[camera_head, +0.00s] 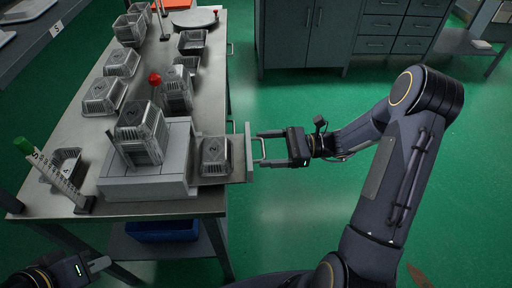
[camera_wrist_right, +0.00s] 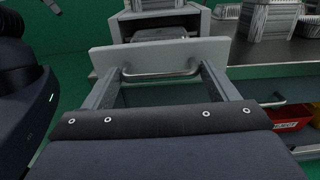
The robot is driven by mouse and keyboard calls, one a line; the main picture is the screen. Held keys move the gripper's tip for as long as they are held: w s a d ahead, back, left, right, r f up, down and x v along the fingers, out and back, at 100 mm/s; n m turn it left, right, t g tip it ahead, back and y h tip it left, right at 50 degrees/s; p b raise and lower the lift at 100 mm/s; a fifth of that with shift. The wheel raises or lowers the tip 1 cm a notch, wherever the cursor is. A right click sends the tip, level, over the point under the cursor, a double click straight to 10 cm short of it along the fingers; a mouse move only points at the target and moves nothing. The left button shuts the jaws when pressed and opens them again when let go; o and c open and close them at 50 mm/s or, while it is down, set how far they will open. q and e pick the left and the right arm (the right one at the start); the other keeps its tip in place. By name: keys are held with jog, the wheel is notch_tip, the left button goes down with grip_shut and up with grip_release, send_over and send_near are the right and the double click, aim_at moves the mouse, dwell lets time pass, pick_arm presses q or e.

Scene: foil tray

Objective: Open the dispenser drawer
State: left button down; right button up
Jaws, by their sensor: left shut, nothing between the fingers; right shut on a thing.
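The grey dispenser (camera_head: 150,185) stands at the near end of the metal table, holding upright foil trays. Its drawer (camera_head: 238,152) is pulled out to the right, with a foil tray (camera_head: 214,157) lying in it. The drawer front also shows in the right wrist view (camera_wrist_right: 215,50). My right gripper (camera_head: 259,149) is at the bar handle (camera_wrist_right: 160,76), its fingers by the handle's ends and shut on it. The exact contact is hard to see. My left gripper (camera_head: 106,264) is at the bottom left, shut and empty, away from the dispenser.
More foil trays (camera_head: 104,96) stand along the table (camera_head: 75,115). A green-topped marked post (camera_head: 52,172) leans at the left. A blue bin (camera_head: 162,231) sits below.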

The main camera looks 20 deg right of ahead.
jog(key=shift+w+d, duration=0.1)
jog(key=shift+d, duration=0.2)
jog(key=shift+r, duration=0.1)
jog(key=o, duration=1.1)
jog(key=v, duration=0.7)
jog(key=shift+d+b, duration=0.35)
